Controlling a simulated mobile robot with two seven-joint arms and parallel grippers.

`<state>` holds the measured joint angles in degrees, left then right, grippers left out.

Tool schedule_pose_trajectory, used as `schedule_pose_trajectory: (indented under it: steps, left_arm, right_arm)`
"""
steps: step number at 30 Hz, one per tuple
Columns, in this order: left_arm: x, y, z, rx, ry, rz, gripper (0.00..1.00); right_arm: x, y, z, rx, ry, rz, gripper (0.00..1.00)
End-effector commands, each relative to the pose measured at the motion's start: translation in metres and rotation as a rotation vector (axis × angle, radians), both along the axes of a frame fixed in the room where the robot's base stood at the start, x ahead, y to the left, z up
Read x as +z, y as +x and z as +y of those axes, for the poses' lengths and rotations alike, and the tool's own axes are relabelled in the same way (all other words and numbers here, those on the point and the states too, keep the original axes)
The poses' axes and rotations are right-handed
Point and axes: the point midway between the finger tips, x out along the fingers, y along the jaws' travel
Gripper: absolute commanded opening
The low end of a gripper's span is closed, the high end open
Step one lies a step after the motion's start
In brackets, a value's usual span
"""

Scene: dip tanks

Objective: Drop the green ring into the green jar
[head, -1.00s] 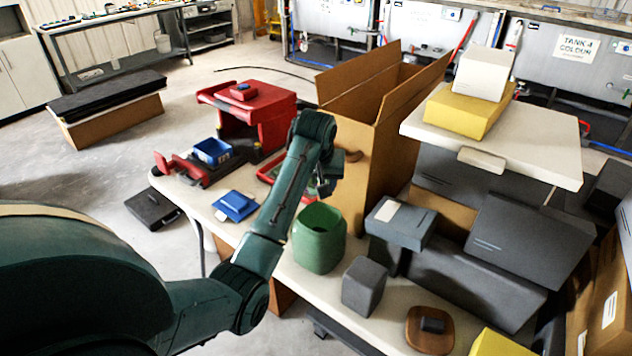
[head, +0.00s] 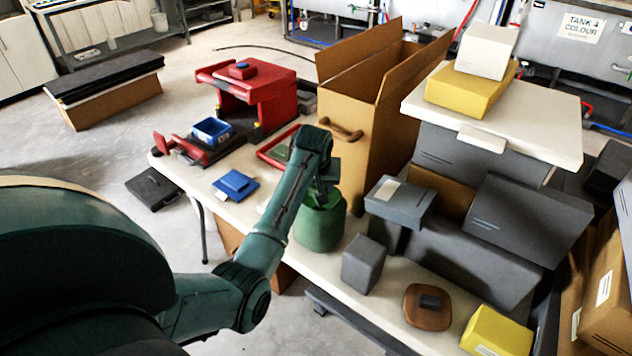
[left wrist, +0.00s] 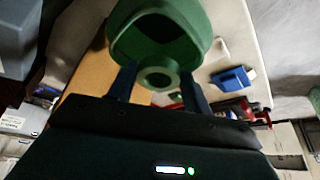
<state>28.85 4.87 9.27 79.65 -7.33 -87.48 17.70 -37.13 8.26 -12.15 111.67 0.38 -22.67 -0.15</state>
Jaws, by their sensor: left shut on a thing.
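The green jar (head: 318,231) stands upright on the white table in the head view. My left gripper (head: 325,194) is right over its mouth and hides much of the opening. In the left wrist view the jar (left wrist: 198,22) fills the top, with its dark opening facing me. The green ring (left wrist: 147,76) sits between the two fingers of my left gripper (left wrist: 160,74), which is shut on it. The ring overlaps the near rim of the jar in that view; I cannot tell whether it touches. In the head view the ring is hidden by the gripper. My right gripper is not in view.
A tall open cardboard box (head: 352,165) stands close behind the jar. A dark grey block (head: 363,265) and grey boxes (head: 455,262) are to the right. A blue item (head: 236,184) lies left of the arm on clear table. A red tray (head: 270,153) lies behind the gripper.

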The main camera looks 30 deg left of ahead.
Motion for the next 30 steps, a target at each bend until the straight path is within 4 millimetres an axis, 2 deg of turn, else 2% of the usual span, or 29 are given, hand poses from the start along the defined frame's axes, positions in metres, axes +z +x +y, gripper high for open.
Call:
schedule_pose_trajectory:
  steps: [2, 3, 12, 19, 22, 26, 30]
  left_arm:
    - [0.000, 0.000, 0.000, 0.000, 0.000, 0.000, 0.26]
    - [0.000, 0.000, 0.000, 0.000, 0.000, 0.000, 0.52]
    - [0.001, 0.000, 0.000, 0.000, 0.000, 0.000, 0.75]
    - [0.001, 0.000, 0.000, 0.000, 0.000, 0.000, 0.75]
    - [0.008, -0.002, -0.001, 0.000, 0.000, -0.002, 0.75]
    - [0.026, -0.009, -0.005, 0.000, 0.000, -0.005, 0.75]
    - [0.057, -0.019, -0.011, 0.000, 0.000, -0.007, 0.75]
  right_arm:
    - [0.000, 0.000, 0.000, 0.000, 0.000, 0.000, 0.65]
    - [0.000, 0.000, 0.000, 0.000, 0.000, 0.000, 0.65]
    - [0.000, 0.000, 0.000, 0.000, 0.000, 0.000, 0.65]
    - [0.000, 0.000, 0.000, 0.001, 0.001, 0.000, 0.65]
    - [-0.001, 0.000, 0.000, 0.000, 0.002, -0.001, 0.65]
    - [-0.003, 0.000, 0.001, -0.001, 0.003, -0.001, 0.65]
    - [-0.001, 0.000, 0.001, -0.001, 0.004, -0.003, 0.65]
